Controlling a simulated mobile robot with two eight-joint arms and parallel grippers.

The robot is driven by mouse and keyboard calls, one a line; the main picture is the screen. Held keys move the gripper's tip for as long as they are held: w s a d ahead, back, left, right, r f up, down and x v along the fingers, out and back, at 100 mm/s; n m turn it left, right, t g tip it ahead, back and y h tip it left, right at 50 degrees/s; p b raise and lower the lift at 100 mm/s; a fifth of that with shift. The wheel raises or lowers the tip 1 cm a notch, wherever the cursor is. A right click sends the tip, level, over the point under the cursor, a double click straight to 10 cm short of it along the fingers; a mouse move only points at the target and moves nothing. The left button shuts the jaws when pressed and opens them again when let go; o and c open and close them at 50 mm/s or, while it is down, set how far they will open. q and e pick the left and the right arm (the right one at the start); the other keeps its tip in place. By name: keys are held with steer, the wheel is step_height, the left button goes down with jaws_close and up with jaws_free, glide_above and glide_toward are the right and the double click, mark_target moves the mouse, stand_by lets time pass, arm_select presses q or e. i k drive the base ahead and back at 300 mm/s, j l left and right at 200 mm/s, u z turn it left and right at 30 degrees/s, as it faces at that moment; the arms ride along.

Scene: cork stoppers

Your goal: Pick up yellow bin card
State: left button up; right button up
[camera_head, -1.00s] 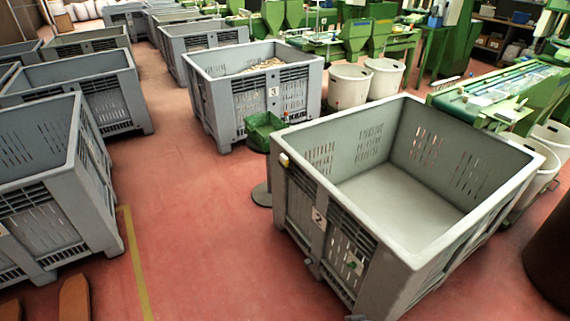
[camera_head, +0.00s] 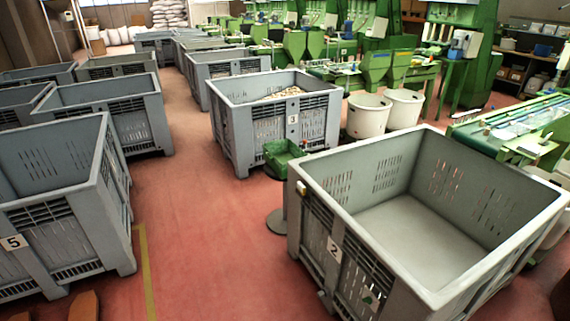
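No card that is clearly yellow shows. A small pale, slightly yellowish piece (camera_head: 301,188) sits at the near left corner of the large grey bin marked 2 (camera_head: 410,265); it is too small to tell what it is. A small green and white tag (camera_head: 370,298) is on that bin's front side, below the number 2 plate (camera_head: 334,249). The bin is empty inside. Neither of my grippers is in view.
A bin marked 3 (camera_head: 235,125) holds pale stoppers; a green tray on a stand (camera_head: 283,155) is before it. A bin marked 5 (camera_head: 60,240) is at left. Red floor (camera_head: 205,235) lies clear between. White tubs (camera_head: 368,115) and green machines stand behind.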

mark_target(301, 187)
steer(key=i+z, duration=0.15)
steer(key=z, duration=0.55)
steer(key=i+j+z, duration=0.75)
steer(key=i+j, duration=0.2)
steer(key=j, duration=0.15)
steer(key=i+j, duration=0.25)
steer(key=i+j+z, duration=0.1)
steer(key=j, duration=0.35)
steer(key=i+j, duration=0.5)
steer(key=j, duration=0.2)
